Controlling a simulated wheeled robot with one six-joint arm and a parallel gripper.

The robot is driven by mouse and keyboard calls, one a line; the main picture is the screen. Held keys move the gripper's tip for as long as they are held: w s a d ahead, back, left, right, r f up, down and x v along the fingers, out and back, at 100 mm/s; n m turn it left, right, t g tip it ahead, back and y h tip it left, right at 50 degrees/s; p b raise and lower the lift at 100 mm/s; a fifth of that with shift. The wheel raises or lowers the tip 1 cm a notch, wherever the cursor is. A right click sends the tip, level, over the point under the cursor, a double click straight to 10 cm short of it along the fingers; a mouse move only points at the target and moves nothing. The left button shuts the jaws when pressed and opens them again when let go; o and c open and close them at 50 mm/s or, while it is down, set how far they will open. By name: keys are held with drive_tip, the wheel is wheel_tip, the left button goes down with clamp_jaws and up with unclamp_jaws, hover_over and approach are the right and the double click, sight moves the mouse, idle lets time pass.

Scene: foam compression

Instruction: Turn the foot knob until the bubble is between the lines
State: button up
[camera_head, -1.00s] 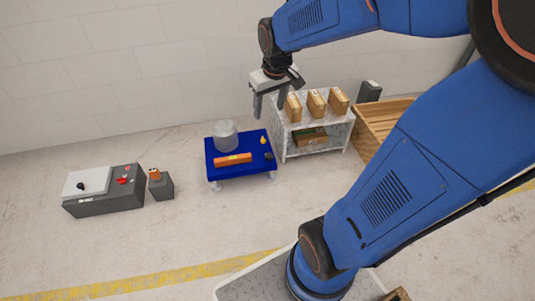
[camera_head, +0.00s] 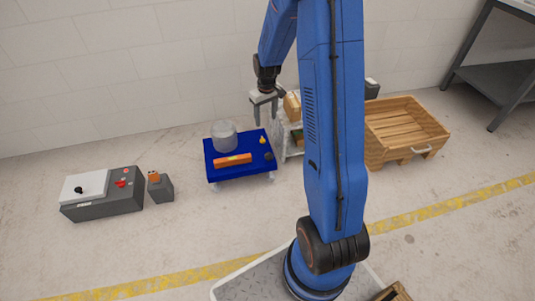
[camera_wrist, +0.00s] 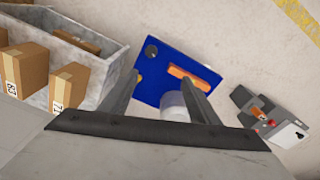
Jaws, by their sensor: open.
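A blue platform (camera_head: 234,174) stands low on feet in the middle of the head view. On it lie an orange level bar (camera_head: 232,160) with a small yellow-green vial, a clear cylinder (camera_head: 224,135), a yellow piece (camera_head: 262,140) and a dark round knob (camera_head: 269,156) at the right edge. The knob also shows in the wrist view (camera_wrist: 151,50). The bubble is too small to make out. My gripper (camera_head: 263,119) is open and empty, above and behind the platform's right side. In the wrist view its fingers (camera_wrist: 160,90) frame part of the platform.
A grey shelf (camera_head: 292,147) with cardboard boxes stands right of the platform, partly hidden by my arm. A wooden crate (camera_head: 425,148) is further right. A grey control box (camera_head: 102,205) and a small dark block (camera_head: 160,188) stand left.

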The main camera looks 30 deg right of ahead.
hover_over(269, 155)
wheel_tip(269, 155, down, 12)
drive_tip(key=shift+g, duration=0.4)
wheel_tip(269, 155, down, 17)
drive_tip(key=shift+w+f, duration=0.1)
drive_tip(key=shift+f, duration=0.05)
drive_tip(key=c, duration=1.1)
